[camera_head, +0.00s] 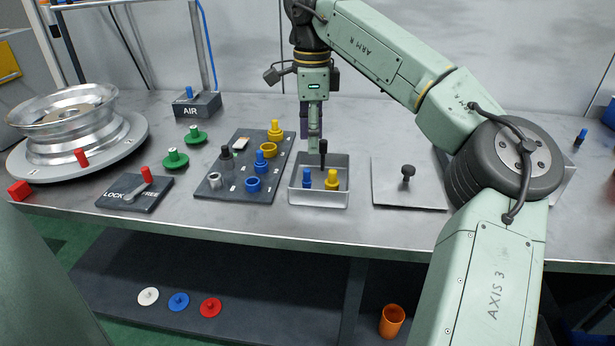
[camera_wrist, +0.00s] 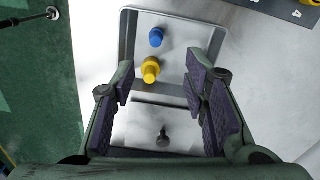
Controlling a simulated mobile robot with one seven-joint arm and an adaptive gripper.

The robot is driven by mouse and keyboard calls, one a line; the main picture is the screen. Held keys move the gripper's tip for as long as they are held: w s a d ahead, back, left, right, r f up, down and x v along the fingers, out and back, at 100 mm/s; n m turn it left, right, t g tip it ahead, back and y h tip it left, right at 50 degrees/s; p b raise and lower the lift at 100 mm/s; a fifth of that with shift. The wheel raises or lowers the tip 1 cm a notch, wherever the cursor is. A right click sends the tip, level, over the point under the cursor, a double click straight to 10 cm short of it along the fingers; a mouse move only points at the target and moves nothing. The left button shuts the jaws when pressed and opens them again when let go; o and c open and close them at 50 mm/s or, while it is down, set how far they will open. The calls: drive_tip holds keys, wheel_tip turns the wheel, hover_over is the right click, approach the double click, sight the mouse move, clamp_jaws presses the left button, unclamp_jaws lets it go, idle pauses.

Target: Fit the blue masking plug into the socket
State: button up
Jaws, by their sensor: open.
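A blue plug (camera_head: 307,179) stands in the shallow metal tray (camera_head: 320,198), left of a yellow plug (camera_head: 332,179). In the wrist view the blue plug (camera_wrist: 156,37) is beyond the yellow plug (camera_wrist: 151,69). Another blue plug (camera_head: 262,160) stands on the dark board (camera_head: 240,140), above a blue ring-shaped socket (camera_head: 253,184). Which blue plug and socket the task means is not certain. My gripper (camera_head: 316,146) points down above the tray. Its jaws (camera_wrist: 163,90) are open and empty, apart to either side of the yellow plug in the wrist view.
The board also holds a yellow plug (camera_head: 275,131), a yellow ring (camera_head: 268,149), a grey plug (camera_head: 227,158) and a grey ring (camera_head: 215,180). A plate with a black knob (camera_head: 408,172) lies right of the tray. A lock lever block (camera_head: 135,193) and wheel (camera_head: 65,128) stand left.

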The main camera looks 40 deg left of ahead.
sight(307, 170)
wheel_tip(307, 170, down, 3)
drive_tip(key=shift+a+f, duration=0.1)
drive_tip(key=shift+f, duration=0.05)
drive_tip(key=f, duration=0.2)
drive_tip(key=s+f+p, duration=0.1)
drive_tip(key=f, duration=0.1)
drive_tip(key=shift+f, duration=0.7)
drive_tip(key=shift+c, duration=0.5)
drive_tip(key=shift+a, duration=0.1)
drive_tip(key=c, duration=0.8)
